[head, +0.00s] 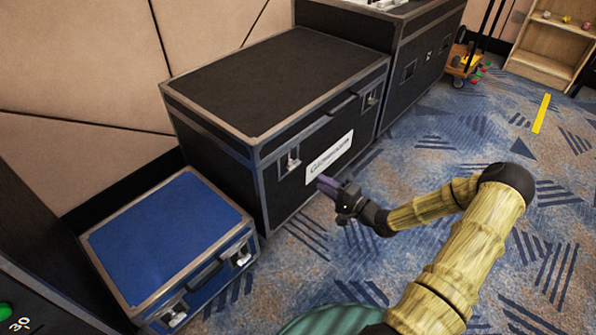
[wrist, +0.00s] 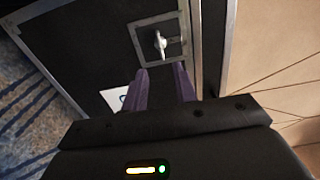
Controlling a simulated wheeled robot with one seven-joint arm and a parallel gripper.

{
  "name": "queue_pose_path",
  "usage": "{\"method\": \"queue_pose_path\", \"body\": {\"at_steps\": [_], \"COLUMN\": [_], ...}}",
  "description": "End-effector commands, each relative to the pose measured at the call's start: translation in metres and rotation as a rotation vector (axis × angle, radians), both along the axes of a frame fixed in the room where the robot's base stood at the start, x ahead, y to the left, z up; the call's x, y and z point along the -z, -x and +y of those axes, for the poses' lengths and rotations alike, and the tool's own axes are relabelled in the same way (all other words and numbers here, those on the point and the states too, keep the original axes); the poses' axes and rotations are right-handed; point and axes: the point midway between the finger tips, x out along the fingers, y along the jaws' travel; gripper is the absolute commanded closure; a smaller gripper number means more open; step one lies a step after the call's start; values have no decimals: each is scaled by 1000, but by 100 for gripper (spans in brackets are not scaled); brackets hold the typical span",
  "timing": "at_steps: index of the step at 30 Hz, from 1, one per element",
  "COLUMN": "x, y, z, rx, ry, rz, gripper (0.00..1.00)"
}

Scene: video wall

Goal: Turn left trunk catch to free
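The black trunk (head: 275,85) stands against the wall with a closed lid. Its left catch (head: 289,162) is a small silver latch in a recessed plate on the front, left of the white label (head: 329,157). In the wrist view the left catch (wrist: 160,42) lies just beyond the fingertips, its silver piece running roughly up and down the picture. The right catch (head: 371,97) is near the trunk's other front corner. My gripper (head: 323,186) is in front of the trunk, below and right of the left catch. Its purple fingers (wrist: 161,72) are apart with nothing between them.
A smaller blue case (head: 165,235) with silver edges stands left of the trunk. Another black case (head: 425,50) stands behind to the right. A trolley (head: 466,62) and wooden shelf (head: 550,50) are farther off.

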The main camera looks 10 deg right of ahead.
Motion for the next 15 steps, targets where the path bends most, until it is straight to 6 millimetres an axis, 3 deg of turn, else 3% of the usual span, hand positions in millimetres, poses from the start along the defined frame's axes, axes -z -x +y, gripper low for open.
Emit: {"method": "queue_pose_path", "body": {"at_steps": [15], "x": [3], "y": [-73], "z": [54], "rx": [-1], "ry": [3], "rz": [-1], "gripper": [72]}}
